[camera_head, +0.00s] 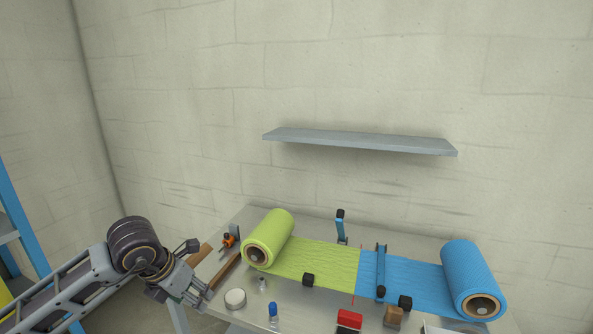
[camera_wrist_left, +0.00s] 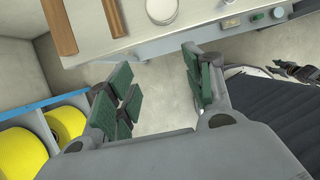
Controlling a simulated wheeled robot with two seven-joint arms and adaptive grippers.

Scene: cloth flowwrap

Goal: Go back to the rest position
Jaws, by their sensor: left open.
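My left gripper (camera_head: 196,291) is at the left edge of the table in the head view, its arm coming in from the left. In the left wrist view its two green-padded fingers (camera_wrist_left: 160,92) are apart, with only floor between them. The fingers are empty and point toward the table edge. My right gripper does not show clearly in the head view. Part of a dark gripper-like shape (camera_wrist_left: 298,72) shows at the right of the left wrist view; I cannot tell its state.
The table (camera_head: 215,268) holds a green cloth roll (camera_head: 272,232) and a blue cloth roll (camera_head: 468,270), their sheets meeting mid-table. A white round container (camera_head: 235,298), a blue-capped bottle (camera_head: 273,311) and a red block (camera_head: 349,319) stand near the front. A grey shelf (camera_head: 360,140) is on the wall. Yellow rolls (camera_wrist_left: 66,122) sit at left.

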